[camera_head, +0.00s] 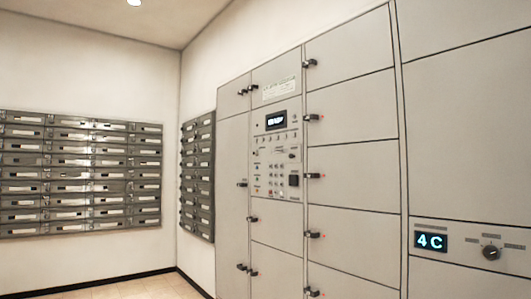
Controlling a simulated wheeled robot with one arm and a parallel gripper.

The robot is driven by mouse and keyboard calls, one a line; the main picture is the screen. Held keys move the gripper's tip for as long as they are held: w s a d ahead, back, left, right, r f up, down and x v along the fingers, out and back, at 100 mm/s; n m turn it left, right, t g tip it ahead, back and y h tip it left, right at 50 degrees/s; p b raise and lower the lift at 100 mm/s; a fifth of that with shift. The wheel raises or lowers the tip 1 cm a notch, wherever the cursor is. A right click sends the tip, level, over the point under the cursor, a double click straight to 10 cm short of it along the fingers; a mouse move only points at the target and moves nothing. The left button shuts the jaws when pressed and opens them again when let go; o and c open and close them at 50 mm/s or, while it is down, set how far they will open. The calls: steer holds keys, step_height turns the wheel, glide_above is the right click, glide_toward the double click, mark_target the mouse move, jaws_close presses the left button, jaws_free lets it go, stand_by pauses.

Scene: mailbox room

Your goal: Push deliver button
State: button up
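A control panel (278,150) is set in the grey locker wall, right of the room's corner. It has a small lit display (277,121), a keypad (276,178) and a column of small coloured buttons (257,178) at its left. The labels are too small to read, so I cannot tell which one is the deliver button. My gripper is not in view.
Grey lockers (351,85) with black handles surround the panel. At right, a display (431,241) reads "4C" beside a black knob (491,252). Dark mailboxes (80,172) hang on the left wall, and more (198,178) hang near the corner. Some floor (140,289) shows clear at lower left.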

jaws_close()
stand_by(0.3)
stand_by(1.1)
